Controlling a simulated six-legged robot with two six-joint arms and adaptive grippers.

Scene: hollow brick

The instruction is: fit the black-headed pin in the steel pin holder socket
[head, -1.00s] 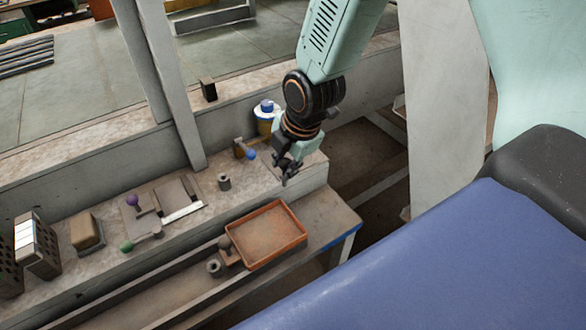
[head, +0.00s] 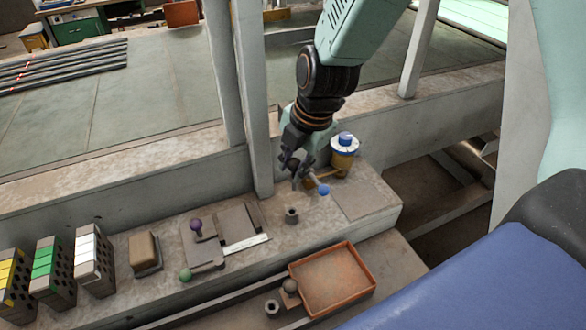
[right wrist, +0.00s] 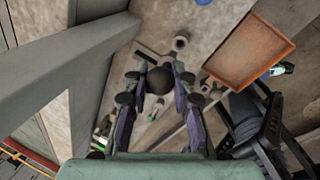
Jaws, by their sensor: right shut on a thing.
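My right gripper (head: 297,168) is shut on the black-headed pin, whose round black head (head: 293,164) shows between its fingers. The head also shows between the fingertips in the right wrist view (right wrist: 159,80); the pin's shaft is hard to make out. Pin and gripper are above the ledge, behind a small grey steel socket (head: 291,215) with a round hole, which stands upright and apart from them. A similar grey socket (head: 272,308) stands lower down, left of the orange tray. I cannot tell from looks which is the pin holder.
A blue-headed pin (head: 323,189) and a blue-and-yellow container (head: 344,152) are close to the right gripper. An upright post (head: 252,100) stands just left of it. The orange tray (head: 368,292) is at front right. Purple (head: 195,225) and green (head: 185,275) balls are left.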

